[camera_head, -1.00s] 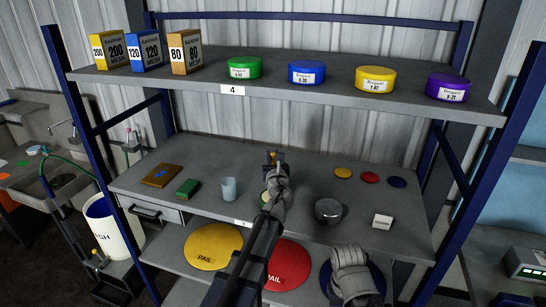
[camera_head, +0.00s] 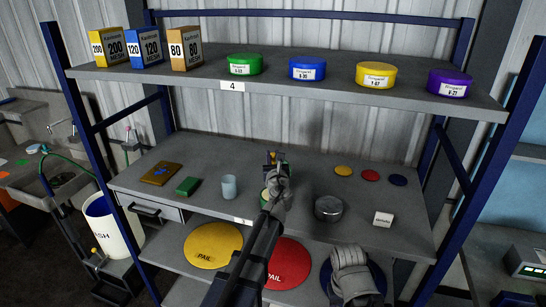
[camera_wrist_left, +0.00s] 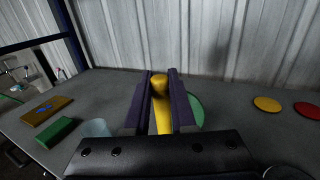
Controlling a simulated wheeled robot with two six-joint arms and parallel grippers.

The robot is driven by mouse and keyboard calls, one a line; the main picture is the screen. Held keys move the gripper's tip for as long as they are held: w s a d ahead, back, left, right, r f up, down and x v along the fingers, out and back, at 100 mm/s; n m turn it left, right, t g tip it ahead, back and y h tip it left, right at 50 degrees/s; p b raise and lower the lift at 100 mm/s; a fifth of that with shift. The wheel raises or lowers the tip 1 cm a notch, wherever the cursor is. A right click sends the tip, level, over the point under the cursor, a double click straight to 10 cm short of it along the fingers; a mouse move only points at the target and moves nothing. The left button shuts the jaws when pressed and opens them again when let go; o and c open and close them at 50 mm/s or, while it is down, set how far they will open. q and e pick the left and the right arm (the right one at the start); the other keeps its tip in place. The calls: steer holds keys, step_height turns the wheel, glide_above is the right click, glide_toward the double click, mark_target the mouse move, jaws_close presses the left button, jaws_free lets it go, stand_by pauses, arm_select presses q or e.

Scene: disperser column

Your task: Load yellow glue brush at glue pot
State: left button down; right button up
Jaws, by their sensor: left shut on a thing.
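My left gripper (camera_head: 272,158) is over the middle of the work shelf. It is shut on the yellow glue brush (camera_wrist_left: 161,103), whose yellow handle stands between the two dark fingers in the left wrist view. The brush's lower end is hidden by the gripper body. A round green-topped thing (camera_wrist_left: 196,110) shows just behind and right of the fingers; my arm mostly covers it in the head view, and I cannot tell if it is the glue pot. A round grey metal pot (camera_head: 328,208) stands right of my gripper. My right gripper's fingers do not show.
An upper shelf (camera_head: 290,92) overhangs the back.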

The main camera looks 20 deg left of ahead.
arm_select(q)
steer(key=shift+f+b, duration=0.45)
steer(key=shift+b, duration=0.05)
stand_by(1.3)
steer(key=shift+r+p, duration=0.65)
steer(key=shift+p, duration=0.1)
step_height(320, 180, up, 6)
steer(key=p, duration=0.5)
steer(key=shift+f+p, duration=0.1)
steer(key=shift+p, duration=0.25)
steer(key=shift+f, duration=0.15)
